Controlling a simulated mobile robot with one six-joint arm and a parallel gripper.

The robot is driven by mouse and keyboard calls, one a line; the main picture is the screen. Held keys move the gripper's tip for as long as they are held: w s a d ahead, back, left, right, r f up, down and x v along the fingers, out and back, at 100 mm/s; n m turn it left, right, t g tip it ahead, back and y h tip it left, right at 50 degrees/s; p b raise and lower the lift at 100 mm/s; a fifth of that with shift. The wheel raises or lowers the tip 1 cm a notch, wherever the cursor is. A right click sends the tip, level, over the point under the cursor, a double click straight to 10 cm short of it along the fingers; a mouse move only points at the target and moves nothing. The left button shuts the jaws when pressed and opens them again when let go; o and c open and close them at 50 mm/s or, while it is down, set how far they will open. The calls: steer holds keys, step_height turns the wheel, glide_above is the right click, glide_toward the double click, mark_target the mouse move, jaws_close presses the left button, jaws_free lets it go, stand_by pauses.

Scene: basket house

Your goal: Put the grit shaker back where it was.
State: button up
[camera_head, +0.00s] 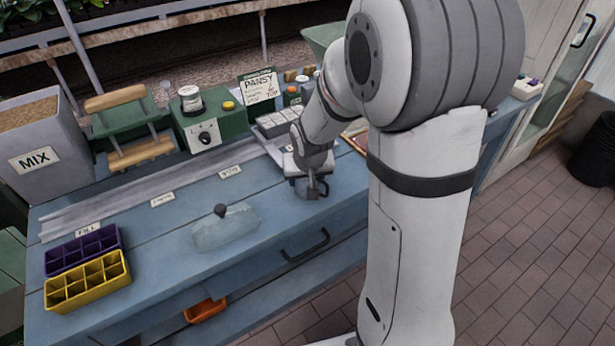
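My gripper (313,189) points down over the blue bench (150,290), right of its middle and close to the front edge. My arm covers part of that area. The fingers are small here, and I cannot tell whether they are open or hold anything. I cannot tell for sure which thing is the grit shaker. A pale jar with a dark band (190,100) stands on the green machine with a dial (203,132).
A clear dome with a dark knob (226,228) sits on the bench. Purple (83,249) and yellow (88,281) cell trays are at front left. A MIX bin (40,145) and wooden-slatted press (137,150) stand behind. A grey rail (150,190) runs along the bench.

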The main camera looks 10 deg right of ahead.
steer(key=o, duration=0.5)
steer(key=shift+c, duration=0.2)
steer(key=shift+s+r+p, duration=0.1)
steer(key=shift+r+p, duration=0.2)
steer(key=shift+r, duration=0.25)
steer(key=p+v, duration=0.1)
steer(key=v, duration=1)
steer(key=s+r+g, duration=0.1)
steer(key=s+g, duration=0.1)
steer(key=s, duration=1.4)
steer(key=shift+s+d+n, duration=0.3)
steer(key=shift+s+n, duration=0.05)
steer(key=shift+n, duration=0.05)
steer(key=shift+r, duration=0.1)
